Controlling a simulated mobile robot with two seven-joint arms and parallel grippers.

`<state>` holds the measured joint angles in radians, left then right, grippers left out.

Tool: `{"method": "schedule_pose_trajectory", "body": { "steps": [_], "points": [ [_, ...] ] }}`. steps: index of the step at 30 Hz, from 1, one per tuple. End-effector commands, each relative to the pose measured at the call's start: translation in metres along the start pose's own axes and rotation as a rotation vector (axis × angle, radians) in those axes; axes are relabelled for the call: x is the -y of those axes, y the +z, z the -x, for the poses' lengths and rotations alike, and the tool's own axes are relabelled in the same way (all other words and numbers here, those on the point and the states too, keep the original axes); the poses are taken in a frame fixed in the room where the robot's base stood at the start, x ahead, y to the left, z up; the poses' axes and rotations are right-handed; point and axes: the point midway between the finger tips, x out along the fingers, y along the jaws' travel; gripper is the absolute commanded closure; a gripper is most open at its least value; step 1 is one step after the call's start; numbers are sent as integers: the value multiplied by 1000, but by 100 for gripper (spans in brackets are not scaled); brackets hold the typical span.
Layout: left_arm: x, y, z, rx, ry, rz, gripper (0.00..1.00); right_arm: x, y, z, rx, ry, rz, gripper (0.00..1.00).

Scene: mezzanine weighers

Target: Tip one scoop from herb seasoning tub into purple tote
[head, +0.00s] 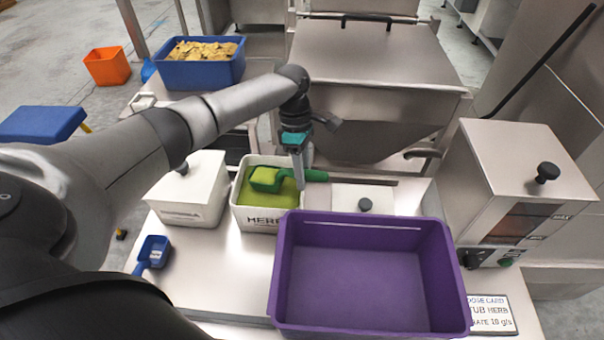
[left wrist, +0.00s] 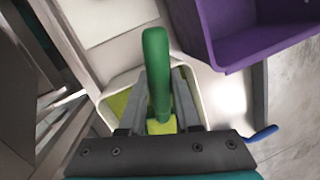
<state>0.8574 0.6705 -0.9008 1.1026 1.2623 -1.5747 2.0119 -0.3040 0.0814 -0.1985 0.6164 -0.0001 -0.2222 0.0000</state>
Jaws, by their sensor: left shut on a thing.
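The herb seasoning tub (head: 268,219) is a white open box with green-yellow powder in it, left of the tote. Its white rim also shows in the left wrist view (left wrist: 193,92). My left gripper (head: 300,178) is shut on the handle of a green scoop (head: 266,178), over the tub. The scoop holds a heap of green-yellow powder and is roughly level. The handle also shows in the left wrist view (left wrist: 156,65). The purple tote (head: 350,284) stands empty in front and right of the tub; its corner shows in the left wrist view (left wrist: 245,30). My right gripper is not in view.
A lidded white tub (head: 186,195) stands left of the herb tub. A blue scoop (head: 152,254) lies on the steel bench. A steel machine (head: 520,180) and a dose card (head: 490,314) are at the right. A blue tote of yellow pieces (head: 202,72) is further back.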

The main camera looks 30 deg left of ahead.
Motion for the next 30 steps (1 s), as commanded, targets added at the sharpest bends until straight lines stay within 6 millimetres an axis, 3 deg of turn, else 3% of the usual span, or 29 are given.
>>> {"method": "schedule_pose_trajectory", "body": {
  "steps": [6, 30],
  "points": [
    [3, 12, 16, -42, 3, 5, 100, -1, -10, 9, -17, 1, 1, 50],
    [11, 44, 54, -173, 3, 33, 100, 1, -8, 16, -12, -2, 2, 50]
  ]
}}
